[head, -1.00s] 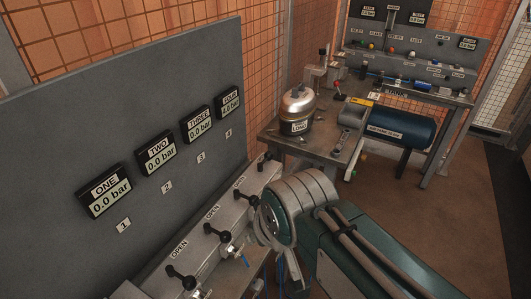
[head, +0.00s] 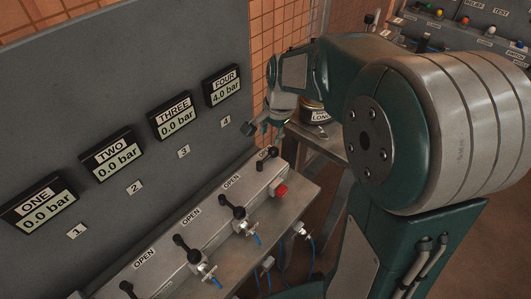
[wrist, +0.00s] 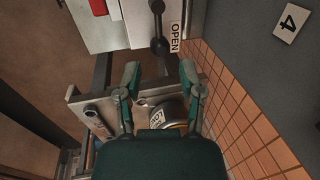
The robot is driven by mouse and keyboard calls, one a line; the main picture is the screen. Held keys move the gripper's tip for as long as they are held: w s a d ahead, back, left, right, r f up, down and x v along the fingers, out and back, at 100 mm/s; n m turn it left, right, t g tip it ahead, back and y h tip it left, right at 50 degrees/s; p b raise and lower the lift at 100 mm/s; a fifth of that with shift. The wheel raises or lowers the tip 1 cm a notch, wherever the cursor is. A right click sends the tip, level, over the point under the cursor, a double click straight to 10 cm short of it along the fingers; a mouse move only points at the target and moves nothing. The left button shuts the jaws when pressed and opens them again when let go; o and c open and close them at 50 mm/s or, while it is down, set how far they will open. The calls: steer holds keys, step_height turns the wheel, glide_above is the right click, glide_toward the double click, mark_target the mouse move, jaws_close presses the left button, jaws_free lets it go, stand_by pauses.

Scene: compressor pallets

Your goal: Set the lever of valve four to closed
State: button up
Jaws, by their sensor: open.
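The lever of valve four (head: 268,154) is a black lever with a round knob at the far end of the grey valve box, partly hidden beneath my gripper. In the wrist view the lever (wrist: 158,28) stands ahead of my fingertips, beside an OPEN label (wrist: 175,38). My gripper (wrist: 160,73) is open and empty, its two green fingers apart and not touching the lever. In the head view my gripper (head: 258,127) hangs above valve four. The gauge FOUR (head: 225,90) reads 4.0 bar.
Levers three (head: 233,207), two (head: 188,248) and one (head: 128,289) line the same box. The grey gauge panel (head: 100,80) rises close behind. A silver vessel (wrist: 168,113) stands on the bench beyond.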

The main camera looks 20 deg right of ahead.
mark_target(266, 159)
steer(key=f, duration=0.3)
steer(key=w+f, duration=0.1)
steer(key=f, duration=0.5)
steer(key=shift+w+a+f, duration=0.2)
steer(key=shift+a, duration=0.1)
steer(key=shift+w+a+f, duration=0.1)
steer(key=shift+a+f, duration=0.05)
steer(key=shift+f, duration=0.3)
steer(key=shift+a, duration=0.1)
steer(key=shift+c, duration=0.3)
jaws_close()
